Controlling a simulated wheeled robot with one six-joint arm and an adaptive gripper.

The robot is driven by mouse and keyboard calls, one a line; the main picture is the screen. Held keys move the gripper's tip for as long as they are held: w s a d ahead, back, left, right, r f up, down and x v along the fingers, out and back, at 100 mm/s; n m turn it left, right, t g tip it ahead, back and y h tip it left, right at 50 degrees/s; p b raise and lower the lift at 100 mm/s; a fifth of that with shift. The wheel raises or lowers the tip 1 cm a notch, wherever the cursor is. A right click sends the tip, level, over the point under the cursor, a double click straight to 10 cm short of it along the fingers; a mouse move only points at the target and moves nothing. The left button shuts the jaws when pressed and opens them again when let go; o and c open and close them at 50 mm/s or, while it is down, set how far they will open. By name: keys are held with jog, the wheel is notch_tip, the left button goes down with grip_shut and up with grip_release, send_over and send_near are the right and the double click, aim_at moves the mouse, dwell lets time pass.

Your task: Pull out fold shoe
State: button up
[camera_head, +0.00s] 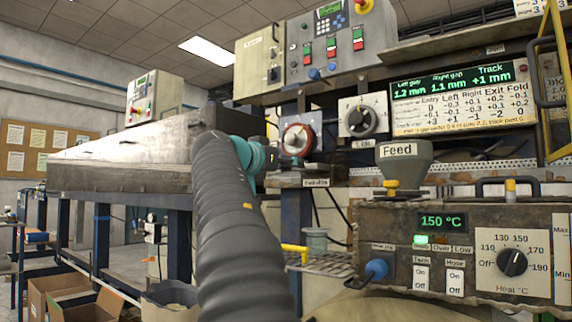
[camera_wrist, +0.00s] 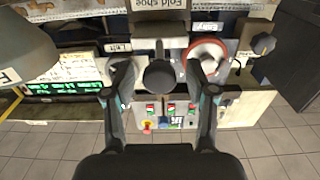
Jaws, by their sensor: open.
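The fold shoe is a metal block (camera_wrist: 160,30) with a "Fold shoe" label, upside down at the top middle of the wrist view. A dark round knob (camera_wrist: 158,76) sticks out from it toward the camera. My gripper (camera_wrist: 159,68) is open, with one finger on each side of the knob and a visible gap on both sides. I cannot tell how deep the knob sits between the fingers. In the head view the fold shoe's labelled front (camera_head: 316,183) shows just right of my arm, which hides the knob and my fingers.
A red-ringed Entry dial (camera_wrist: 207,60) sits close beside one finger; it also shows in the head view (camera_head: 296,139). The black Exit dial (camera_head: 362,120) is right of it. A Feed hopper (camera_head: 404,158) and heater box (camera_head: 470,250) stand at the right.

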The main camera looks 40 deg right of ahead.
jog(key=s+a, duration=0.2)
jog(key=a, duration=0.9)
jog(key=shift+a, duration=0.4)
